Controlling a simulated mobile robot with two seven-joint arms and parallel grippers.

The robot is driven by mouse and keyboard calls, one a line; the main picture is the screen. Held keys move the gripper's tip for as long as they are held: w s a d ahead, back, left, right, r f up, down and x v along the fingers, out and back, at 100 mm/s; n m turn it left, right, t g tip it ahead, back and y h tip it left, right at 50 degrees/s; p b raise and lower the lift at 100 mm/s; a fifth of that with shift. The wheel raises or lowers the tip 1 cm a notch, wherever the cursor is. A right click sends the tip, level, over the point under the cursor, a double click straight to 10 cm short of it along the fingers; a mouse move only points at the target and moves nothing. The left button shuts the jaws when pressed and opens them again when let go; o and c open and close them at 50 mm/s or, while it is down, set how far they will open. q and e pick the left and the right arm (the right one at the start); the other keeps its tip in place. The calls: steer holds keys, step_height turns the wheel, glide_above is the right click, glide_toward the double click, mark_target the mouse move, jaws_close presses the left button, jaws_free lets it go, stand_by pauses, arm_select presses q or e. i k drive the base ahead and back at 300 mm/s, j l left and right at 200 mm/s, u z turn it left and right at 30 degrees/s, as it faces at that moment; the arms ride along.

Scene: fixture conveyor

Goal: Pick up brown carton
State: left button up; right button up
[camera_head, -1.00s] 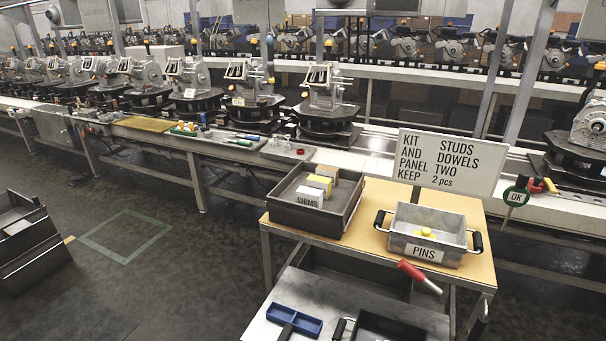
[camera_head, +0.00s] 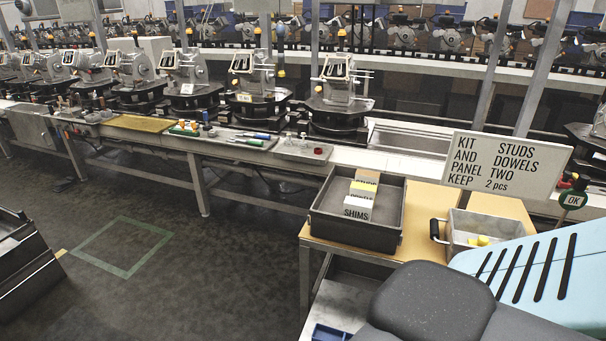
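The brown carton (camera_head: 368,174) stands at the back of a row of three small cartons inside a dark grey tray (camera_head: 324,226). Its front face is partly hidden by the carton before it, and only part of its label shows. A yellow-topped carton (camera_head: 363,187) stands in the middle, and a white carton marked SHIMS (camera_head: 357,212) stands at the front. No gripper is in view. A light blue and dark grey part of my arm fills the lower right, clear of the cartons in the picture.
The tray rests on a tan-topped stand (camera_head: 420,212). A grey metal bin (camera_head: 452,229) with yellow pieces sits right of it, partly hidden by my arm. A sign (camera_head: 507,166) rises behind. A conveyor line (camera_head: 235,155) runs behind the stand. Floor at left is open.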

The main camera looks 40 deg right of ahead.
mark_target(362, 176)
steer(key=i+j+u, duration=0.15)
steer(key=i, duration=0.4)
steer(key=i+j+u, duration=0.15)
steer(key=i, duration=0.45)
steer(key=i+z, duration=0.55)
steer(key=z, duration=0.25)
steer(key=i+j+z, duration=0.1)
steer(key=i+z, duration=0.45)
steer(key=z, duration=0.3)
steer(key=i+z, duration=0.15)
steer(key=z, duration=0.25)
steer(key=i+j+z, duration=0.1)
steer(key=z, duration=0.35)
steer(key=i+j+z, duration=0.1)
steer(key=z, duration=0.3)
steer(key=i+j+z, duration=0.1)
steer(key=z, duration=0.35)
steer(key=j+z, duration=0.4)
steer(key=i+j+z, duration=0.1)
steer(key=z, duration=0.25)
steer(key=i+j+z, duration=0.1)
steer(key=z, duration=0.25)
steer(key=j+z, duration=0.35)
steer(key=i+j+z, duration=0.1)
steer(key=j+z, duration=0.4)
